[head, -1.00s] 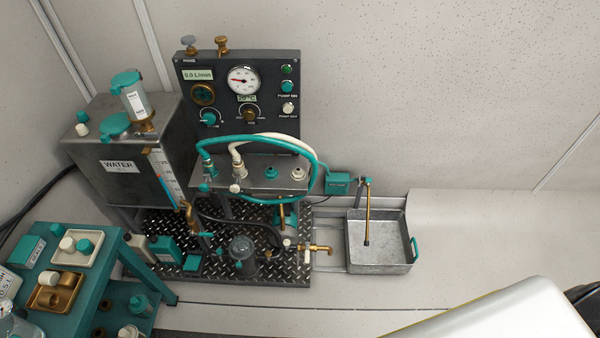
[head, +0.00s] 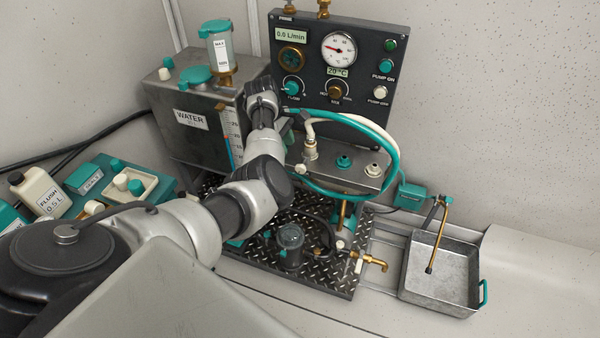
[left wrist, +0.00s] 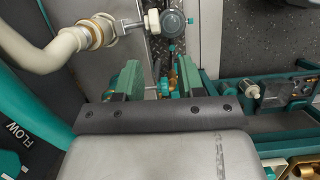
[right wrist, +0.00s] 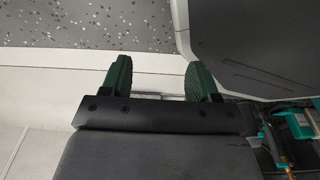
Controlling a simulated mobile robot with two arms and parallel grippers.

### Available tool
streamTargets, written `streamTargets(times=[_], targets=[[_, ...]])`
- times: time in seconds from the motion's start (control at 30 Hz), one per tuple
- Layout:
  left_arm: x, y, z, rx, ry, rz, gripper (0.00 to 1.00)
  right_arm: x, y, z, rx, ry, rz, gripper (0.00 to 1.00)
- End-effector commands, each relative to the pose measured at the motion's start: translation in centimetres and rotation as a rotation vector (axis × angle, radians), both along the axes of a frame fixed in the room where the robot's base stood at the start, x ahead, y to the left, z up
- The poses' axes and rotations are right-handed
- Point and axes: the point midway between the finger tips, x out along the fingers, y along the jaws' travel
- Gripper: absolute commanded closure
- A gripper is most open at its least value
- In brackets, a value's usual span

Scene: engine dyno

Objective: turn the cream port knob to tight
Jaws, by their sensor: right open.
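The cream port knob (left wrist: 153,21) sticks out sideways from the brass collar of the cream hose fitting in the left wrist view. In the head view the cream fitting (head: 310,150) stands on the grey port block (head: 347,180), with the knob low on its front. My left gripper (left wrist: 160,78) is open and empty; the knob lies just beyond its fingertips, between the two fingers' lines and not touched. In the head view my left arm hides most of that gripper. My right gripper (right wrist: 160,78) is open and empty, facing bare wall and floor, away from the rig.
A teal hose (head: 318,190) loops around the port block. The control panel (head: 345,75) stands behind, the water tank (head: 180,125) at left. A metal sink (head: 440,275) is at right.

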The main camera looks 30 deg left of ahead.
Motion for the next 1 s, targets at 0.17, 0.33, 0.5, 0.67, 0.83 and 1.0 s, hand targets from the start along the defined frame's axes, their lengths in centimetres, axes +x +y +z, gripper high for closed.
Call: streamTargets(times=[0.17,0.33,0.5,0.67,0.83,1.0], targets=[[0.6,-0.4,1.9,-0.078,0.011,0.059,0.61,0.4,0.1,-0.3,0.000,-0.004,-0.001,0.39],[0.8,-1.3,-0.1,-0.082,0.015,0.060,0.61,1.6,0.3,0.4,0.002,-0.013,-0.003,0.39],[1.0,-2.5,-3.3,-0.082,0.015,0.060,0.61,3.5,0.6,1.9,0.003,-0.027,-0.006,0.39],[1.3,-3.5,-5.8,-0.080,0.014,0.060,0.61,5.1,0.8,3.6,0.005,-0.040,-0.009,0.39],[1.4,-4.1,-7.2,-0.079,0.013,0.060,0.61,6.1,1.0,4.9,0.006,-0.047,-0.011,0.39],[1.5,-4.3,-7.6,-0.079,0.012,0.060,0.61,6.5,1.0,5.5,0.007,-0.050,-0.012,0.39]])
